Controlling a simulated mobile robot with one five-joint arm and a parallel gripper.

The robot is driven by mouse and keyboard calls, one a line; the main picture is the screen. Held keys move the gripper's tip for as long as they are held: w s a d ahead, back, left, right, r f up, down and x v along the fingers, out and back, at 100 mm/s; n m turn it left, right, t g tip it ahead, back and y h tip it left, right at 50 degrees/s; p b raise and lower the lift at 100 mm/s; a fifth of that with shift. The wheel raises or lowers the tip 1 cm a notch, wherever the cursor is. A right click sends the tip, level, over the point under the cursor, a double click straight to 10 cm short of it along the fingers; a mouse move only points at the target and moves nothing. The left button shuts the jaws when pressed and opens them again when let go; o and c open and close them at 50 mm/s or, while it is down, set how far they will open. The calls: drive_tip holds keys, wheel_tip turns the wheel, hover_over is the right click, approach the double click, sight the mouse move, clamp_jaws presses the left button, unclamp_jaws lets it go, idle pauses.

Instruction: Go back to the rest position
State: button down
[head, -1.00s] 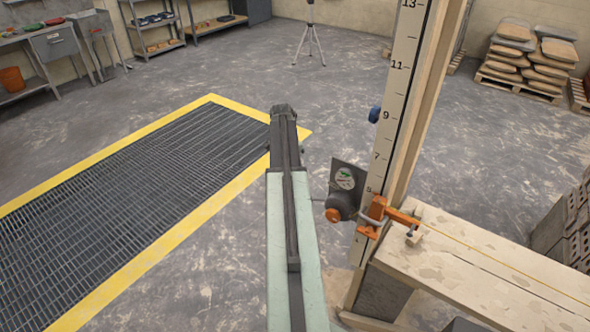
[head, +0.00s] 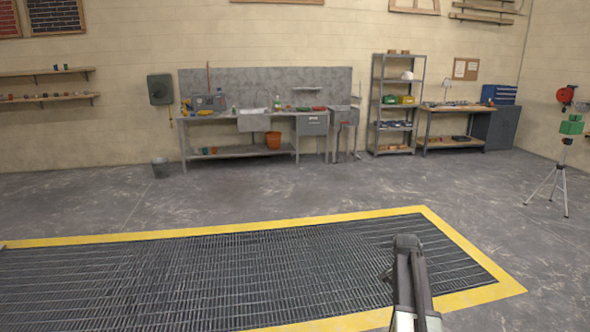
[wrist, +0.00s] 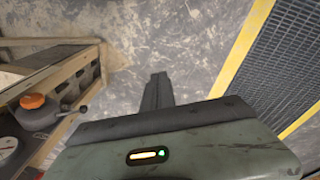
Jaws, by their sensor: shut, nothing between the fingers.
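My gripper (wrist: 158,78) shows in the wrist view as narrow dark fingers beyond my pale green wrist housing. The fingers are together with nothing between them, above bare concrete floor. In the head view, the dark end of my arm reaches up from the bottom edge, right of centre, over the right part of a floor grating (head: 230,280). The arm's lower part is cut off by the frame.
In the wrist view, a wooden bench edge and a device with an orange knob (wrist: 32,101) are close on the left. The grating's yellow border (wrist: 243,45) is on the right. The head view shows a sink bench (head: 185,143), shelves (head: 375,100) and a tripod (head: 556,185) far off.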

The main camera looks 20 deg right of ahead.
drive_tip(key=w+a+n, duration=0.3)
drive_tip(key=a, duration=1.3)
drive_tip(key=s+a+n, duration=0.4)
drive_tip(key=a+n, duration=0.1)
drive_tip(key=a, duration=0.6)
drive_tip(key=s+a+n+y, duration=0.1)
drive_tip(key=s+a+n, duration=0.4)
drive_tip(key=a, duration=0.5)
drive_tip(key=shift+a+n, duration=0.4)
drive_tip(key=shift+n, duration=0.1)
